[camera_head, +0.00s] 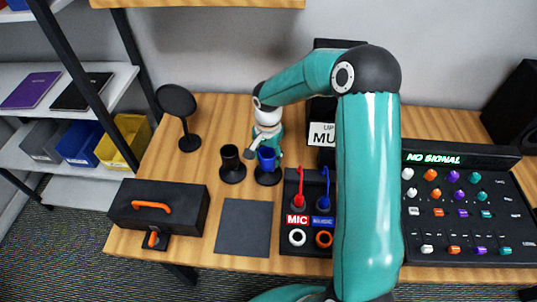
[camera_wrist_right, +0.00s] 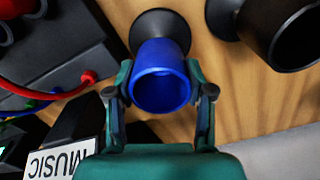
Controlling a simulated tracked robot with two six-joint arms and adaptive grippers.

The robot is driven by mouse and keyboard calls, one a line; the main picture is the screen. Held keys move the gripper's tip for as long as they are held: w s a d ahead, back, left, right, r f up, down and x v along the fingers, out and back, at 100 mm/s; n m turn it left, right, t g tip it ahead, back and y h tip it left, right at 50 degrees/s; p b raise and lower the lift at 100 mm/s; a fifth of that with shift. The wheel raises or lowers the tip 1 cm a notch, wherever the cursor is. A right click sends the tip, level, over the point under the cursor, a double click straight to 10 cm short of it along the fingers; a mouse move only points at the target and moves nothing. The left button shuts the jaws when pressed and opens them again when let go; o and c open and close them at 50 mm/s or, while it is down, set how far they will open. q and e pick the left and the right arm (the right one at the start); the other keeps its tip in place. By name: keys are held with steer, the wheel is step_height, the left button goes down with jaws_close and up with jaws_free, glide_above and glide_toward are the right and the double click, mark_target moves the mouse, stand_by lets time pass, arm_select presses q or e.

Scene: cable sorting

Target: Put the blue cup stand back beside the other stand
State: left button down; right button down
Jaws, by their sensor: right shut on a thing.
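The blue cup stand has a blue cup (camera_head: 266,160) on a round black base (camera_head: 268,179). It stands upright, just right of the other stand (camera_head: 231,164), which has a black cup; a narrow gap separates them. My right gripper (camera_head: 266,150) reaches it from behind. In the right wrist view my right gripper (camera_wrist_right: 160,92) has a finger on each side of the blue cup (camera_wrist_right: 161,90) and is shut on it. The black cup stand (camera_wrist_right: 285,30) shows at the upper right there. I cannot tell whether the blue stand's base fully touches the table. My left gripper is out of view.
A cable panel (camera_head: 290,248) with red and blue plugs lies right of the stands. A grey mat (camera_head: 243,227) lies in front, a black toolbox (camera_head: 160,207) to the left, and a round black disc on a stand (camera_head: 177,101) behind left. My right arm covers the middle right.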

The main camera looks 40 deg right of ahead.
steer(key=shift+f, duration=0.1)
steer(key=shift+c, duration=2.1)
jaws_free()
steer(key=shift+r, duration=0.2)
step_height(320, 180, up, 12)
